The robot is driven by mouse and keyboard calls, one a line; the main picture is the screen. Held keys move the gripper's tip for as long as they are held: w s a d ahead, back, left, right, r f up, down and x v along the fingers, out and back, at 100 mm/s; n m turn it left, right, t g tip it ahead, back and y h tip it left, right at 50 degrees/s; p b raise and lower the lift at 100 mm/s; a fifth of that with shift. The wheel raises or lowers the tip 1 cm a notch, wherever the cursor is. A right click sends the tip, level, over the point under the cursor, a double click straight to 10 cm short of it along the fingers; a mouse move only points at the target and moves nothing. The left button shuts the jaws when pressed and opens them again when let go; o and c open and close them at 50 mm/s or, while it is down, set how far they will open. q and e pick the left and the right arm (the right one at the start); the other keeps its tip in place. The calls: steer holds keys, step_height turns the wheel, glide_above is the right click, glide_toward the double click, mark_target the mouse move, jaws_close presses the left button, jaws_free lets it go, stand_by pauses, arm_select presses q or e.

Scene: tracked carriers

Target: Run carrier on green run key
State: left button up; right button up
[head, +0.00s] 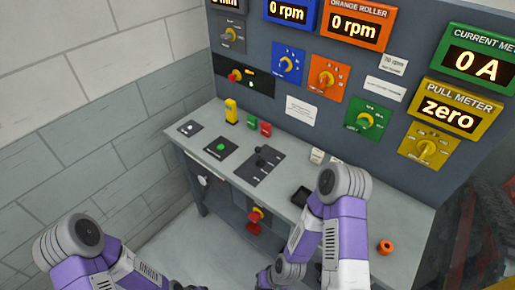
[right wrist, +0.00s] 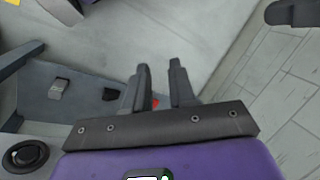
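A round green button (head: 220,146) sits on a dark plate on the grey desk of the console in the head view. A green block (head: 252,122) and a red block (head: 266,129) stand farther back; I cannot tell from their size which green item is the run key. I cannot make out a carrier. My right gripper (right wrist: 159,65) is open and empty in the right wrist view, its two dark fingers apart. In the head view my right arm reaches below the desk's front edge, away from the buttons. My left gripper is not clearly in view.
A yellow block (head: 231,111) and a plate with a black lever (head: 260,155) share the desk. An orange ring (head: 385,246) lies at right. The pull meter (head: 448,106) reads zero; the current meter (head: 477,65) 0 A.

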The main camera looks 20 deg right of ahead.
jaws_close()
stand_by(1.4)
